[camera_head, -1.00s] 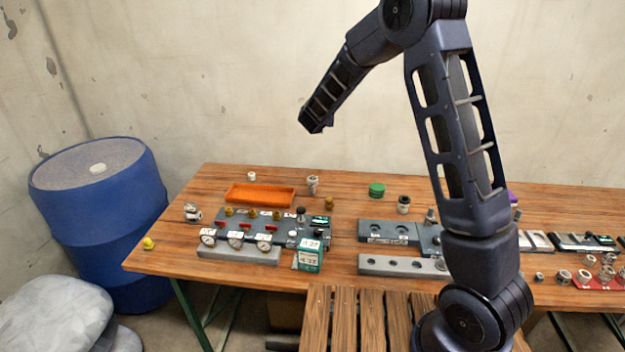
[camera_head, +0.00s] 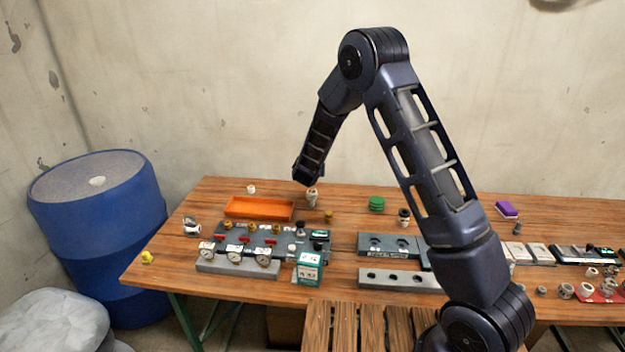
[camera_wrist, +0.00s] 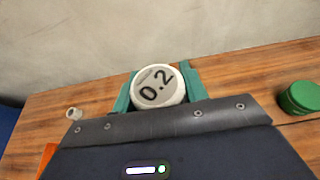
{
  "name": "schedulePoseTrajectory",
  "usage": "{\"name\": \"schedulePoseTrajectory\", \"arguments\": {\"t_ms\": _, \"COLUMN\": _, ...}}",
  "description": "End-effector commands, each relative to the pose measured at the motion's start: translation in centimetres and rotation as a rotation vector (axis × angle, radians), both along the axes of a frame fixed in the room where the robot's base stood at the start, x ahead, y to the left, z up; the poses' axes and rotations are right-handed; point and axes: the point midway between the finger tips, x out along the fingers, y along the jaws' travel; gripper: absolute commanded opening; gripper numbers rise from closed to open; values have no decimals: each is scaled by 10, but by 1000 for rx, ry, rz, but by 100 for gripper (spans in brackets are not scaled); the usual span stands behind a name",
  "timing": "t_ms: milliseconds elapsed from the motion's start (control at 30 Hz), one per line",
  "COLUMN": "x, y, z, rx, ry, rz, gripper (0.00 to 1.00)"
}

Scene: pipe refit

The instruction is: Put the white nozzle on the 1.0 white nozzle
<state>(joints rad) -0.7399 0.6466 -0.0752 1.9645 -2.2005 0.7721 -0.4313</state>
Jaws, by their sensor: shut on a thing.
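My gripper (camera_wrist: 158,88) has its teal fingers on both sides of a white round nozzle (camera_wrist: 158,86) whose face reads "0.2", and is shut on it. In the head view my gripper (camera_head: 308,184) points down at the back of the table, and the pale nozzle (camera_head: 312,198) shows just below it, at or near the tabletop. No "1.0" marking can be read in either view.
The orange tray (camera_head: 258,208) and a grey gauge panel (camera_head: 262,240) stand at the left. A green round stack (camera_head: 376,203) is to the right of my gripper. A grey block with holes (camera_head: 390,244) lies nearer. Small fittings (camera_head: 590,285) crowd the right end.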

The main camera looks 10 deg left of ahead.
Motion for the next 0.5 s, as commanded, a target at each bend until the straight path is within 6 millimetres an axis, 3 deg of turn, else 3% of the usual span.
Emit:
{"name": "schedulePoseTrajectory", "arguments": {"t_ms": 267, "x": 0, "y": 0, "z": -18, "rx": 0, "ry": 0, "rz": 0, "gripper": 21}}
{"name": "schedulePoseTrajectory", "arguments": {"t_ms": 500, "x": 0, "y": 0, "z": -48, "rx": -2, "ry": 1, "rz": 0, "gripper": 21}}
